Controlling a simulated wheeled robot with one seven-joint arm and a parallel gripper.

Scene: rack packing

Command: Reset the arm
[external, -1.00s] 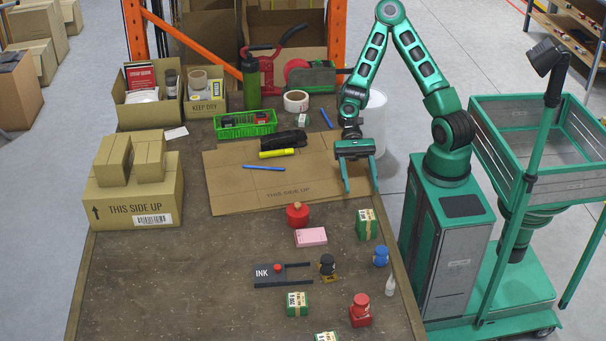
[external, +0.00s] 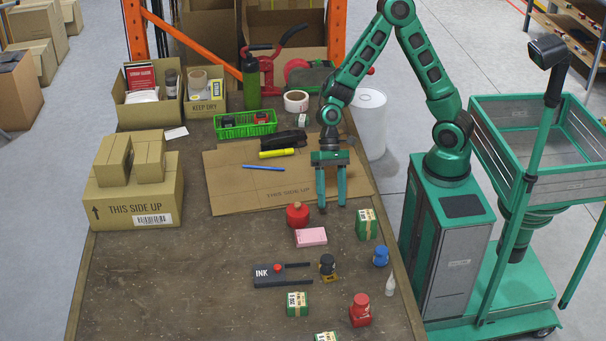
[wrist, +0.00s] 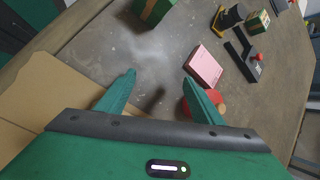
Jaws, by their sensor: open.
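My gripper (external: 331,203) is open and empty. Its green fingers point down above the right part of the flat cardboard sheet (external: 230,190), near its front edge. In the wrist view, my gripper (wrist: 160,92) shows both fingers spread apart with nothing between them. A red round-topped object (external: 298,215) stands just left of and in front of the fingers; in the wrist view it is partly hidden behind the right finger. A pink box (external: 311,237) lies in front of it, and it also shows in the wrist view (wrist: 203,66).
A green basket (external: 232,132) and a carton (external: 150,195) are at left. The front-left tabletop is clear.

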